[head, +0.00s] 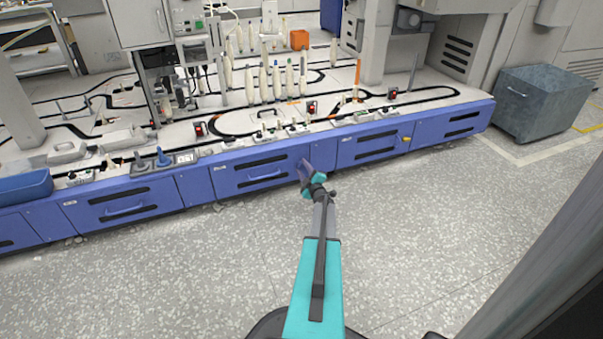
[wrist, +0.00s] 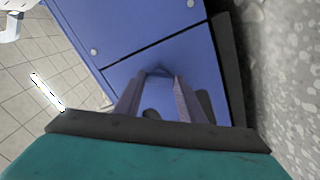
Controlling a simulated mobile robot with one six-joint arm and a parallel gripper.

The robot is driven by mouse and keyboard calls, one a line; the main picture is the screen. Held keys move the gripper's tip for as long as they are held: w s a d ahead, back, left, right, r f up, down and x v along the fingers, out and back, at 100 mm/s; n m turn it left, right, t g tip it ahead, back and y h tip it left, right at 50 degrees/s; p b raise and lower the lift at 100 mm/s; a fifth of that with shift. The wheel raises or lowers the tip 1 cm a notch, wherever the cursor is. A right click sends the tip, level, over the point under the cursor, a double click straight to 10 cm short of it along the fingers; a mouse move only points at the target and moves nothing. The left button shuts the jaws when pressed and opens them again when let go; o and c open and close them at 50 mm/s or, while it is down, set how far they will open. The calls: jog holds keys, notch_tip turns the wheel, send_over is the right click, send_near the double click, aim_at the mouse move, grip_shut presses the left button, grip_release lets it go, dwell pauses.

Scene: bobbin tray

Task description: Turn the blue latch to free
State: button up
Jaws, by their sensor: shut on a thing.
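My gripper (head: 305,171) is at the front of the long blue cabinet row (head: 222,180), near its middle. I cannot make out which way the latch is turned.
White bobbins (head: 262,80) and an orange box (head: 299,40) stand on the tabletop. A blue tray (head: 22,187) sits at the left. A grey metal bin (head: 545,100) stands at the right. The speckled floor (head: 420,230) in front is clear.

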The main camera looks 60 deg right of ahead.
jog(key=n+b, duration=0.1)
jog(key=n, duration=0.1)
jog(key=n+b, duration=0.1)
jog(key=n, duration=0.1)
jog(key=n+b, duration=0.1)
jog(key=n, duration=0.1)
jog(key=shift+w+a+n, duration=0.25)
jog(key=shift+w+n, duration=0.05)
jog(key=shift+w, duration=0.05)
jog(key=o, duration=1)
jog(key=shift+s, duration=0.1)
jog(key=shift+o, duration=0.2)
jog(key=shift+s+d, duration=0.1)
jog(key=shift+s, duration=0.1)
